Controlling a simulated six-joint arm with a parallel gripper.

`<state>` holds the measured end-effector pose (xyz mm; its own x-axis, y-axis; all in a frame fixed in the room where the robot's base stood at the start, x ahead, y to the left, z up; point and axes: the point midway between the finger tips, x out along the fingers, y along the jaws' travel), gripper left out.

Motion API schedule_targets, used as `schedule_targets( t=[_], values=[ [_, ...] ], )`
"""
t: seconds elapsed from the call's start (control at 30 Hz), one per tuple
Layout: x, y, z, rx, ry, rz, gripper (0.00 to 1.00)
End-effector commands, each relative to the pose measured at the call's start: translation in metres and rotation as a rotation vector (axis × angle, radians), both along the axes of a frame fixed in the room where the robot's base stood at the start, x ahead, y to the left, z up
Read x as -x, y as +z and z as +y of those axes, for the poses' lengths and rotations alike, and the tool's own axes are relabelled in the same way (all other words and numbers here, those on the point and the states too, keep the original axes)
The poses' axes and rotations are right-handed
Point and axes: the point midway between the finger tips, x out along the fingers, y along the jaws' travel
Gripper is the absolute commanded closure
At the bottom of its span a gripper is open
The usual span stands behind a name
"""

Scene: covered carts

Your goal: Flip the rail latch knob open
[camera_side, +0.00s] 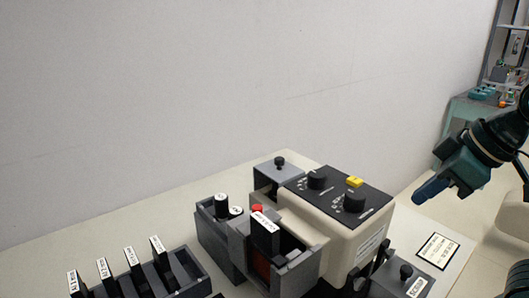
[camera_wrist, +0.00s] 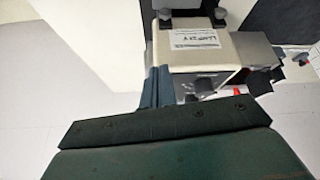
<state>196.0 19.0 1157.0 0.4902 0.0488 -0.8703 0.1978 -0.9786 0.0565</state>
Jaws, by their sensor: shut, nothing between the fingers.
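My gripper (camera_side: 420,198) is at the right of the side view, shut and empty, raised in the air right of the cream machine (camera_side: 345,240). In the wrist view its narrow dark blue fingers (camera_wrist: 155,88) lie together, apart from any knob. The cream machine also shows there (camera_wrist: 195,57), with a white label on its face. A dark knob (camera_wrist: 205,86) sits by a grey plate at its lower edge; I cannot tell for sure whether it is the rail latch knob. In the side view, dark parts (camera_side: 380,253) at the machine's right foot are partly hidden.
Two grey boxes with black knobs stand behind (camera_side: 280,162) and at right front (camera_side: 406,270). Black dials (camera_side: 354,201) and a yellow button (camera_side: 355,181) top the machine. A grey holder (camera_side: 212,235) and slotted rack (camera_side: 185,270) stand left. A framed label card (camera_side: 438,250) lies right.

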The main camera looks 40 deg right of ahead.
Motion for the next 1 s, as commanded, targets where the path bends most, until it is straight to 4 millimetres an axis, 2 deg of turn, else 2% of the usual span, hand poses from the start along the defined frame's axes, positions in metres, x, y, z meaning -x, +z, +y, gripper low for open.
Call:
schedule_targets(
  t=[0.17,0.4,0.7,0.83,1.0],
  values=[
    [-0.018,0.014,0.027,0.060,0.233,-0.034,1.00],
    [-0.040,0.034,0.075,0.156,0.585,-0.106,1.00],
    [-0.054,0.054,0.137,0.260,0.969,-0.210,1.00],
    [-0.055,0.059,0.154,0.287,1.068,-0.244,1.00],
    [-0.055,0.062,0.165,0.304,1.125,-0.265,1.00]
  ],
)
